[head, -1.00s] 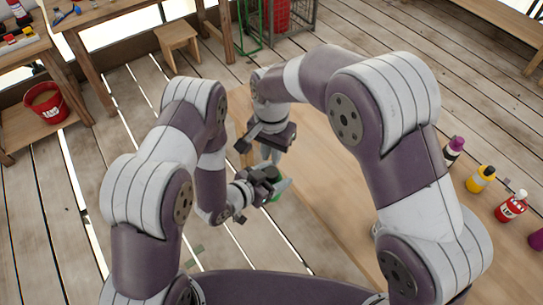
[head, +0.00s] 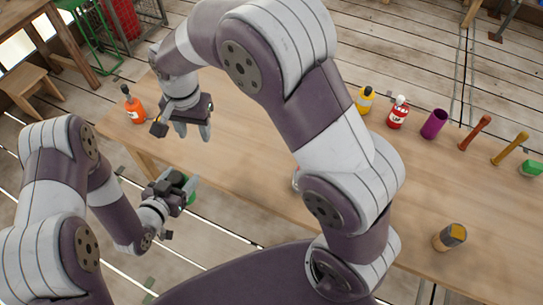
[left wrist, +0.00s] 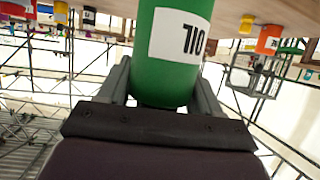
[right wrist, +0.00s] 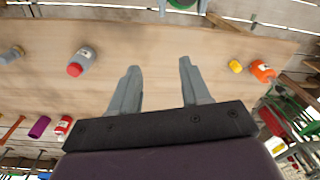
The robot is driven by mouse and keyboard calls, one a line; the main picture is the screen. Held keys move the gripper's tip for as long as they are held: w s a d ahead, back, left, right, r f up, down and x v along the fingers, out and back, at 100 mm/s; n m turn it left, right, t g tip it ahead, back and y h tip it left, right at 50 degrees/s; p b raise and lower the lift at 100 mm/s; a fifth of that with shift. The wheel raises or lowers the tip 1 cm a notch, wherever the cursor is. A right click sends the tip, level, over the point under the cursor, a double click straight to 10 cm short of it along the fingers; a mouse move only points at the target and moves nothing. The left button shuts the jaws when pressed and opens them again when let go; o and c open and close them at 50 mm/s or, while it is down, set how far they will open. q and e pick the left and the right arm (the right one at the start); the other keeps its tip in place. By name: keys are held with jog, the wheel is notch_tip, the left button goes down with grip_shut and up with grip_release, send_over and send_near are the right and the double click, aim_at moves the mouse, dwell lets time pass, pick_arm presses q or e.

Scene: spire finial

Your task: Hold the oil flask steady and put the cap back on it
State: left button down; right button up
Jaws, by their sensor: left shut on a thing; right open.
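The green oil flask (left wrist: 175,60), with a white label, is between the fingers of my left gripper (head: 186,189), which is shut on it. In the left wrist view the label reads upside down. In the head view only a bit of green shows behind the fingers, off the table's near edge. My right gripper (head: 193,131) is open and empty, above the table, farther back than the flask. A small yellow piece (right wrist: 235,66) lies near the orange bottle (head: 133,104); I cannot tell whether it is the cap. The flask's mouth is not clearly visible.
The wooden table (head: 250,140) also bears a yellow bottle (head: 365,100), a red bottle (head: 397,113), a purple cylinder (head: 434,124), a brown jar (head: 450,237) and a grey bottle with a red top (right wrist: 82,60). The table's middle is largely clear.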

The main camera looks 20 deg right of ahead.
jog(key=s+d+f+n, duration=0.2)
jog(key=s+d+n, duration=0.4)
jog(key=s+d, duration=0.8)
jog(key=shift+s+d+n+t, duration=0.25)
jog(key=shift+d+n+t, duration=0.15)
jog(key=shift+d, duration=0.35)
